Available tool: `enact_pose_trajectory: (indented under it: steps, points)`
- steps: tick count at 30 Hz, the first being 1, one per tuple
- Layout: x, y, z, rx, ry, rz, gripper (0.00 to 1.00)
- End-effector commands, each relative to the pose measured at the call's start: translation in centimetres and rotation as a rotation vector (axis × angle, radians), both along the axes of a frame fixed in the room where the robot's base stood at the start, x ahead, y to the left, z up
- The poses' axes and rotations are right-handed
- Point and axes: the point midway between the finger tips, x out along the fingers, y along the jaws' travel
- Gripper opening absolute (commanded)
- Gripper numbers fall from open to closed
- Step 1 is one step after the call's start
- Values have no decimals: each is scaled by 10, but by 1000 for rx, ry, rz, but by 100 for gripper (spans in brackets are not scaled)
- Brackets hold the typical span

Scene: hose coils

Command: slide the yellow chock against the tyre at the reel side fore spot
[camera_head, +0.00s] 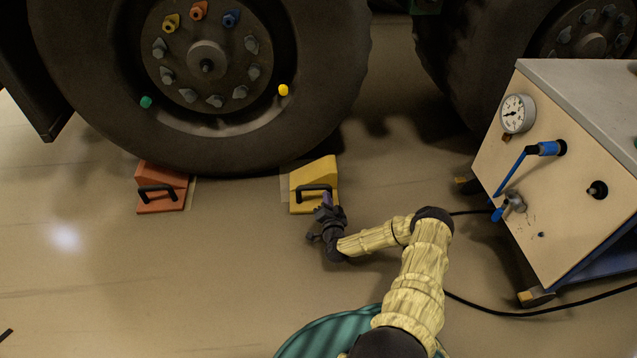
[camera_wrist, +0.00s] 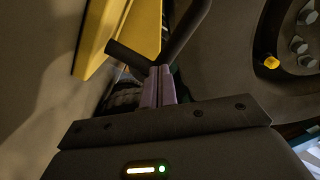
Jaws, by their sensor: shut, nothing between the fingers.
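The yellow chock (camera_head: 326,172) is a wedge with a black bar handle (camera_head: 313,189). It stands on the floor just right of the bottom of the big tyre (camera_head: 338,75). I cannot tell whether it touches the rubber. A pale patch (camera_head: 285,183) shows on the floor at its left side. My gripper (camera_head: 326,200) is at the chock's front right, by the handle. In the wrist view its purple fingers (camera_wrist: 159,84) are together and empty, close to the handle (camera_wrist: 188,32). The yellow chock (camera_wrist: 125,35) fills the upper left there, with the tyre (camera_wrist: 228,55) at right.
An orange chock (camera_head: 165,185) stands left of the tyre's bottom. A wheeled cabinet (camera_head: 540,200) with a gauge (camera_head: 517,113) stands at right, and a black hose (camera_head: 590,299) lies before it. The floor at left is clear.

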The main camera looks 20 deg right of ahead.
Motion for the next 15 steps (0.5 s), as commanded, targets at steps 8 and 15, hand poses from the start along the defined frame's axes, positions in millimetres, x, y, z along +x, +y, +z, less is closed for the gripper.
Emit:
enact_pose_trajectory:
  steps: [8,15]
  points:
    - [7,-2,-1,-1,0,0,0]
    - [12,-4,-1,-1,0,-1,0]
